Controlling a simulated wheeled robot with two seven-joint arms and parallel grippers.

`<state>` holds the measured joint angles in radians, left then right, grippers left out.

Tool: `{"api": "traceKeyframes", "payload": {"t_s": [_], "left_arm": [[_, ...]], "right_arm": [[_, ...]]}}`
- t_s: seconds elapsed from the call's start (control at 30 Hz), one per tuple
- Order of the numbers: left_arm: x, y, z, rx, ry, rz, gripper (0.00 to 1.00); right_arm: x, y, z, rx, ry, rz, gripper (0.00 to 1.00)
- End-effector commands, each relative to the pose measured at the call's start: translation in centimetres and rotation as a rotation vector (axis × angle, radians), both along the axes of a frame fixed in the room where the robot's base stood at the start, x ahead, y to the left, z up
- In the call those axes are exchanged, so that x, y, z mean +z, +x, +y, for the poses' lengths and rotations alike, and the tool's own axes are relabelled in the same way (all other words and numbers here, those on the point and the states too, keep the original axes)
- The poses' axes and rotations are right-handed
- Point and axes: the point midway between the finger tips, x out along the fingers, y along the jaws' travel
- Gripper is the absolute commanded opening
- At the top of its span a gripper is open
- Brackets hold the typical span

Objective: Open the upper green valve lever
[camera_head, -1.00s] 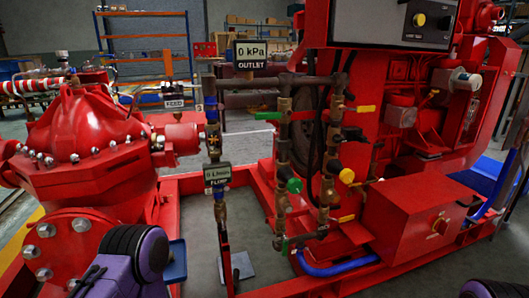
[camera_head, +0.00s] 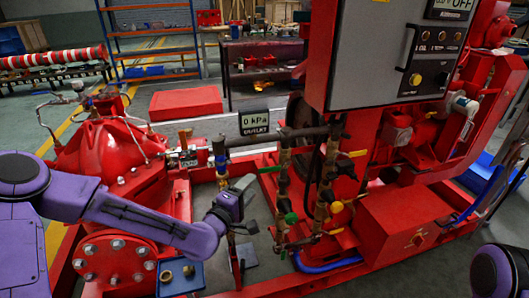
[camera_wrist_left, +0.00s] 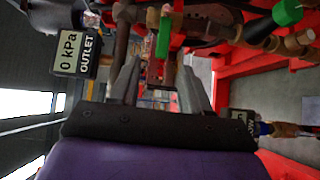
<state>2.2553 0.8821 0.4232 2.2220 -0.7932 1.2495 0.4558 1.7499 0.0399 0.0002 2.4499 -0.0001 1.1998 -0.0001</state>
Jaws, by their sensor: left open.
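The upper green valve lever (camera_head: 270,169) sticks out to the left from the left vertical brass pipe, below the grey horizontal pipe. In the left wrist view the green lever (camera_wrist_left: 163,35) stands upright in the picture, just beyond the fingertips and roughly in line with the gap between them. My left gripper (camera_head: 246,187) is open and empty, a little left of and below the lever in the head view. Its two grey fingers also show in the left wrist view (camera_wrist_left: 160,75), apart from the lever. My right gripper is out of view.
The black outlet gauge sign (camera_head: 254,122) reads 0 kPa, close above the lever. A green round knob (camera_head: 291,218) and a yellow one (camera_head: 337,207) sit lower on the pipes. A yellow lever (camera_head: 357,153) is to the right. A grey control box (camera_head: 370,70) overhangs the right side.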

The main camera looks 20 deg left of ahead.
Motion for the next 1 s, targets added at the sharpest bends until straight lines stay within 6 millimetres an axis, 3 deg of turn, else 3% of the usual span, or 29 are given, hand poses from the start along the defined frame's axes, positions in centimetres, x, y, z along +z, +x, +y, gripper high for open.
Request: {"api": "traceKeyframes", "payload": {"t_s": [0.43, 0.6, 0.83, 0.97, 1.0], "left_arm": [[-0.4, 8.5, -1.7, -0.001, 0.004, 0.001, 0.47], [-0.5, 9.9, -2.0, -0.001, 0.001, 0.002, 0.47], [-0.5, 9.9, -2.0, -0.001, 0.003, 0.003, 0.47], [-0.5, 9.9, -2.0, -0.001, 0.003, 0.003, 0.04], [-0.5, 9.9, -2.0, -0.001, 0.003, 0.003, 0.0]], "right_arm": [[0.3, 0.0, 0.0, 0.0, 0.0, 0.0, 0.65], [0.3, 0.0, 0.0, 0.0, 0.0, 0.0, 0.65], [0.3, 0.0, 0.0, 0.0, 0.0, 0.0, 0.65], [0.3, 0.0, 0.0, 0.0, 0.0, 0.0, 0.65], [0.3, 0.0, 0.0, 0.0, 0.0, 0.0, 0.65]]}}
